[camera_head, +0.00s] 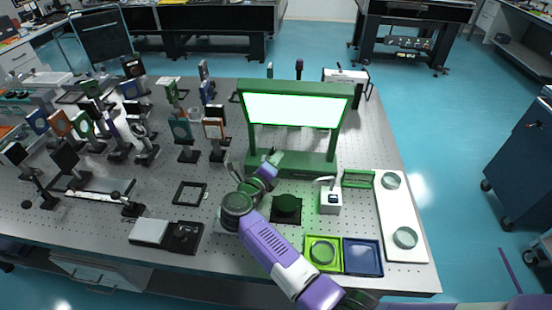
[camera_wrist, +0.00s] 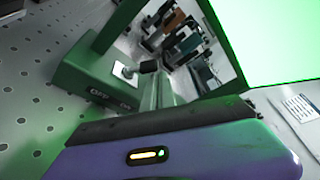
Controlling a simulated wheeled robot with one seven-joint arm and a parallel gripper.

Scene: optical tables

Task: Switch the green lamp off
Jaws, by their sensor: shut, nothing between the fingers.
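The green lamp (camera_head: 247,128) stands on the table as a green frame with a wide base. Its panel (camera_head: 293,110) glows bright white-green, so it is lit. In the wrist view the lit panel (camera_wrist: 275,35) fills the upper right. The lamp's base (camera_wrist: 85,75) carries OFF and ON lettering and a small switch (camera_wrist: 125,70) with a dark-tipped lever, which leans right in the picture, towards the ON side. My gripper (camera_head: 276,157) is shut and empty at the front left of the base. In the wrist view, whether it touches the lever is unclear.
Optics on posts crowd the table left of the lamp. A white board (camera_head: 398,208) is at right.

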